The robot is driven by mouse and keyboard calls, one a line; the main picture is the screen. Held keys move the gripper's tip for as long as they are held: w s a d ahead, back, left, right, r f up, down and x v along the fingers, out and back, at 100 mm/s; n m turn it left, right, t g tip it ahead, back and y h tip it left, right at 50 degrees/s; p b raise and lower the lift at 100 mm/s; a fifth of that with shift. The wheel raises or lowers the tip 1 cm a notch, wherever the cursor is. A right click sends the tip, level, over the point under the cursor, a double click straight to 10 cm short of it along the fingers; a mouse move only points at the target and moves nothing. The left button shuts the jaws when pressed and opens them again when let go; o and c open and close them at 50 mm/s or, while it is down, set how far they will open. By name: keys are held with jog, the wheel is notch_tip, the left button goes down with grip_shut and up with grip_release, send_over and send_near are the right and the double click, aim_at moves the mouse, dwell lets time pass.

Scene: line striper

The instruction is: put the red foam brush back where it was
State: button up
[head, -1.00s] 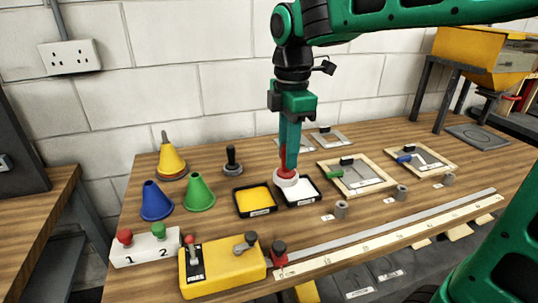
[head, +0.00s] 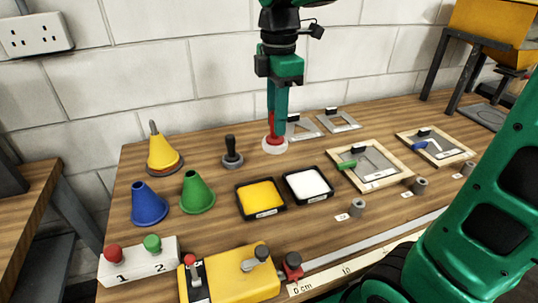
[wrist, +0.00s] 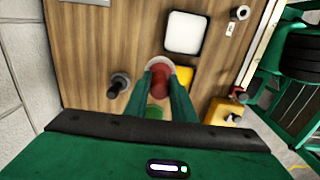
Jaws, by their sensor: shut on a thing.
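The red foam brush (head: 274,144) has a red handle and a round white pad. My gripper (head: 276,122) is shut on its handle and holds it upright, pad down. The brush is behind the white tray (head: 329,196) and the yellow tray (head: 239,206), right of a black-handled tool (head: 232,152). I cannot tell whether the pad touches the bench. In the wrist view the brush (wrist: 160,80) sits between my two green fingers, its pad partly hidden by the handle and fingers.
Two grey metal stencils (head: 338,121) lie right of the brush. Wood-framed screens (head: 368,183) are further right. Yellow (head: 163,150), blue (head: 149,204) and green (head: 197,193) cones stand left. A yellow box (head: 240,278) is in front. The wall (head: 190,70) is behind.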

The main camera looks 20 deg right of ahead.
jog(key=shift+w+d+f, duration=0.7)
jog(key=shift+w+f, duration=1.1)
jog(key=shift+f, duration=0.05)
jog(key=shift+w+d+f, duration=0.75)
jog(key=shift+w+f, duration=1.05)
jog(key=shift+w, duration=0.05)
jog(key=shift+w+d+f, duration=0.7)
jog(key=shift+w+f, duration=1.1)
jog(key=shift+f, duration=0.05)
jog(key=shift+f, duration=0.1)
jog(key=o, duration=0.9)
notch_tip(320, 180, up, 12)
jog(key=shift+s+r, duration=0.1)
jog(key=shift+r, duration=0.05)
